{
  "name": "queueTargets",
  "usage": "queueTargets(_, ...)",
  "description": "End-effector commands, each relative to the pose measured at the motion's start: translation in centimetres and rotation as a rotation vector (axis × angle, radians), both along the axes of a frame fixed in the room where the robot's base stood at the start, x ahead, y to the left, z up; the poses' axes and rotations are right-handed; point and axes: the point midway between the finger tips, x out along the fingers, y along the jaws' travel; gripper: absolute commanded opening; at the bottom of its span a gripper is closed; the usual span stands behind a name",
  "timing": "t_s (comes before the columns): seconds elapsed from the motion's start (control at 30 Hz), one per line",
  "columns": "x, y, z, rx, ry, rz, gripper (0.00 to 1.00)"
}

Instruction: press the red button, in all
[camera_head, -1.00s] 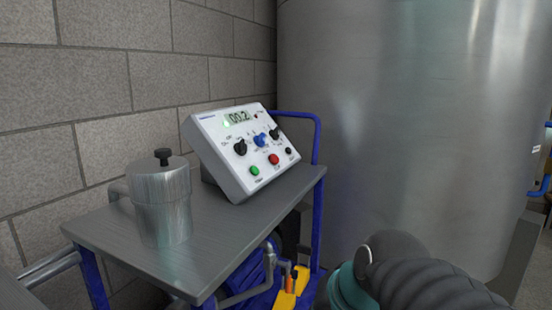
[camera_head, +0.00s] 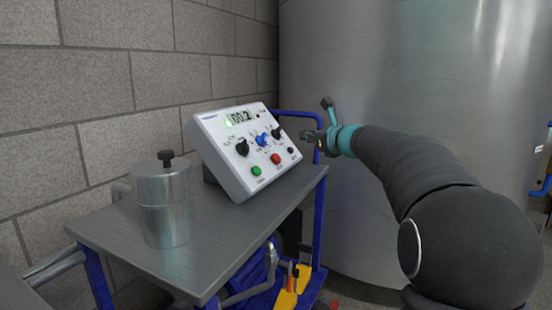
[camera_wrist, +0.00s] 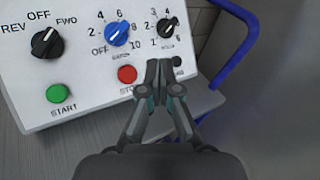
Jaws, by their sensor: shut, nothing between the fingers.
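The red button (camera_head: 276,159) is on the lower part of the sloped white control box (camera_head: 222,165), between a green button (camera_head: 256,171) and a small black one (camera_head: 291,150). In the wrist view the red button (camera_wrist: 127,74) shows just left of my fingertips, with the lettering under it partly hidden. My gripper (camera_head: 313,135) is just right of the box in the head view. In the wrist view my gripper (camera_wrist: 158,68) has its fingers together and empty. The fingers partly cover the small black button (camera_wrist: 177,62). I cannot tell the gap to the panel.
The box stands on a grey cart top (camera_head: 215,235) with a blue handle rail (camera_head: 317,130). A lidded metal canister (camera_head: 163,200) stands at the front left. A block wall (camera_head: 100,80) is behind, and a large steel tank (camera_head: 400,70) is at the right.

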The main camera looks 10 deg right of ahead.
Motion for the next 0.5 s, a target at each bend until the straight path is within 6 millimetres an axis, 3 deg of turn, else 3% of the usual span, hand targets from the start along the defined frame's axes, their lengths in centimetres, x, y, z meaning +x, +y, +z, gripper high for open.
queueTargets(0.5,0.55,-0.04,-0.22,0.027,0.001,-0.007,0.0)
